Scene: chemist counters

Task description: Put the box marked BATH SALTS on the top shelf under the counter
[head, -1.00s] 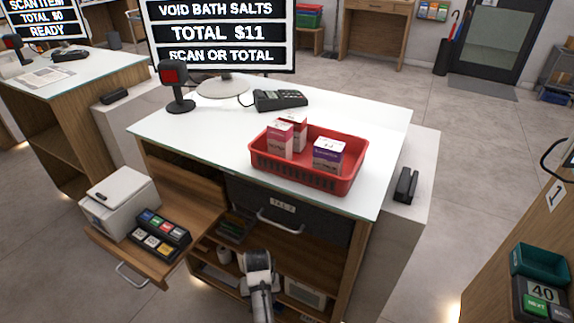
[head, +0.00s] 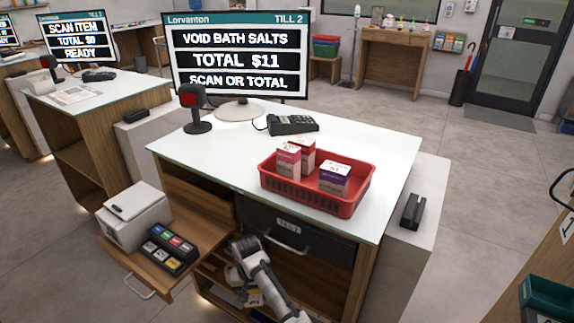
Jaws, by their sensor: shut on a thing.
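My arm comes up from the bottom edge and bends down at the front of the counter. My gripper (head: 246,292) is low in front of the open shelves under the counter. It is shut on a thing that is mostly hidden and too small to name. The top shelf (head: 300,268), below the grey till drawer (head: 300,240), is partly covered by my arm. I cannot read BATH SALTS on any box. The screen (head: 237,60) reads VOID BATH SALTS, TOTAL $11.
A red basket (head: 318,200) with several small boxes stands on the white counter top (head: 390,150).

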